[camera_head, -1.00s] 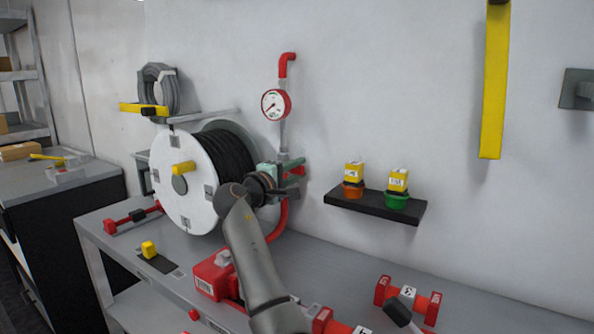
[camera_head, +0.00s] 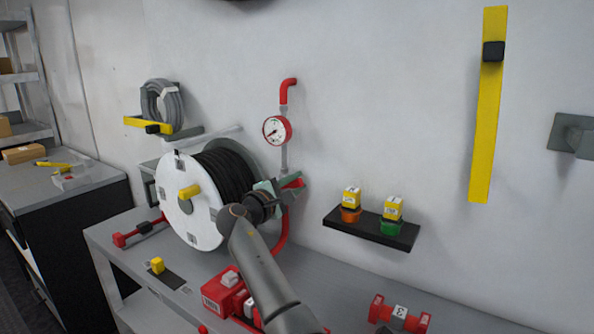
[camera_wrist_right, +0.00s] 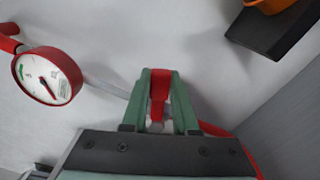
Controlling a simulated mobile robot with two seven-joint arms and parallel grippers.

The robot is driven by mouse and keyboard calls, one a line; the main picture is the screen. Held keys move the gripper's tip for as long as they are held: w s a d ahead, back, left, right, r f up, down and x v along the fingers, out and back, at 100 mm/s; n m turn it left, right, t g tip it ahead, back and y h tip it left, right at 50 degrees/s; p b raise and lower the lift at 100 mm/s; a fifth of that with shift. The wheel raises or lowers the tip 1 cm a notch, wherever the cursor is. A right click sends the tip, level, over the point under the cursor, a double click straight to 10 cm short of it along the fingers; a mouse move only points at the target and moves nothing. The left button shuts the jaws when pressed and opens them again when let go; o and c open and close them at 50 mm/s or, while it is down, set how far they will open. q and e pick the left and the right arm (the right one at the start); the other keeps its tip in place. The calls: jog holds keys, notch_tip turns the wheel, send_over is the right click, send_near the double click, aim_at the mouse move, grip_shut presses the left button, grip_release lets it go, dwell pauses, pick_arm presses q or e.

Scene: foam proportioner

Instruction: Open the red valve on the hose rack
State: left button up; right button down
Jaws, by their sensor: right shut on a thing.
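The red valve handle (camera_wrist_right: 158,92) sits between the two green fingers of my right gripper (camera_wrist_right: 159,95) in the right wrist view. The gripper is shut on it. In the head view the right gripper (camera_head: 290,183) is at the pipe just right of the hose reel, below the gauge. A bit of the red handle (camera_head: 299,183) shows at the fingertips; the fingers and wrist hide most of the valve. The hose rack's white reel (camera_head: 187,214) with black hose stands left of the gripper. My left gripper is not in view.
A round red-rimmed gauge (camera_head: 277,130) is on the pipe above the valve. A black wall shelf (camera_head: 371,229) with two small yellow-topped items is to the right. Red parts (camera_head: 225,292) lie on the grey bench below my forearm. A yellow strip (camera_head: 489,130) hangs on the wall.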

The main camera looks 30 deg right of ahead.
jog(key=shift+r+n+p, duration=0.4)
jog(key=shift+r+p, duration=0.1)
jog(key=shift+w+r+n+p, duration=0.15)
jog(key=shift+n+p, duration=0.15)
jog(key=shift+p, duration=0.15)
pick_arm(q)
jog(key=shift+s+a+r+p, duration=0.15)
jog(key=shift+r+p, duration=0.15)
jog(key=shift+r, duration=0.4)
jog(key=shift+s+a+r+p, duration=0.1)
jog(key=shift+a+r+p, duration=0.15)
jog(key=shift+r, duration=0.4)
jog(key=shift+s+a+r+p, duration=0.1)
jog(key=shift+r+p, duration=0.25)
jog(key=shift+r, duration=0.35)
pick_arm(e)
jog(key=shift+w+a+n, duration=0.15)
jog(key=shift+n, duration=0.55)
jog(key=c, duration=0.7)
grip_release()
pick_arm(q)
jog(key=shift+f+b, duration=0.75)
pick_arm(e)
jog(key=v, duration=1.2)
jog(key=shift+a, duration=0.25)
